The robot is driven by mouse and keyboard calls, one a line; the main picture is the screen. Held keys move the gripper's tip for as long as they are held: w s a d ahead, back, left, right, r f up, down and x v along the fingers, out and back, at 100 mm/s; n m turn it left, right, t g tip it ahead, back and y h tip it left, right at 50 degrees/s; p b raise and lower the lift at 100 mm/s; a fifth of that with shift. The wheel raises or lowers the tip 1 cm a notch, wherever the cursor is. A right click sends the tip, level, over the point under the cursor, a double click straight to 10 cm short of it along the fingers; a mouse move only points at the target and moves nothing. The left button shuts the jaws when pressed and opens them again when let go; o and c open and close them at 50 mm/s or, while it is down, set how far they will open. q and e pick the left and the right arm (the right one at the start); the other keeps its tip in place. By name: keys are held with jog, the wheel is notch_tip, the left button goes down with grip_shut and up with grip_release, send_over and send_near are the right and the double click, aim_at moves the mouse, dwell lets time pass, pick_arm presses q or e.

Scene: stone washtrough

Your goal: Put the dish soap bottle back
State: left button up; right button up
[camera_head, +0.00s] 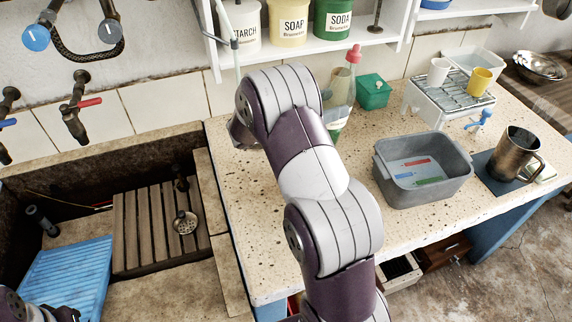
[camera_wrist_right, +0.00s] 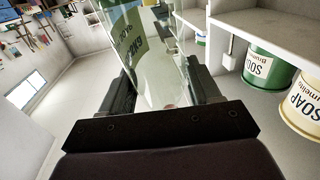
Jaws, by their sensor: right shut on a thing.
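The dish soap bottle (camera_head: 339,92) is clear, with a red cap and some green liquid low down. In the head view it shows nearly upright at the back of the counter, just right of my right forearm, which hides part of it. In the right wrist view the clear bottle (camera_wrist_right: 158,75) with its green label sits between the two dark fingers of my right gripper (camera_wrist_right: 163,88), which is shut on it. In the head view my forearm hides these fingers. I cannot tell whether the bottle touches the counter. Only a bit of my left arm shows at bottom left.
A shelf (camera_head: 330,43) with starch, soap and soda tins hangs above. A green box (camera_head: 373,92) stands just right of the bottle. A grey basin (camera_head: 423,172), a rack (camera_head: 452,88) with cups and a metal mug (camera_head: 514,155) stand further right. The sink (camera_head: 70,170) is left.

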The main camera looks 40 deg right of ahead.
jog(key=w+a+f, duration=0.5)
jog(key=a+f, duration=0.3)
jog(key=f, duration=0.2)
jog(key=shift+w+a+p, duration=0.25)
jog(key=shift+a+p, duration=0.05)
jog(key=shift+f, duration=0.25)
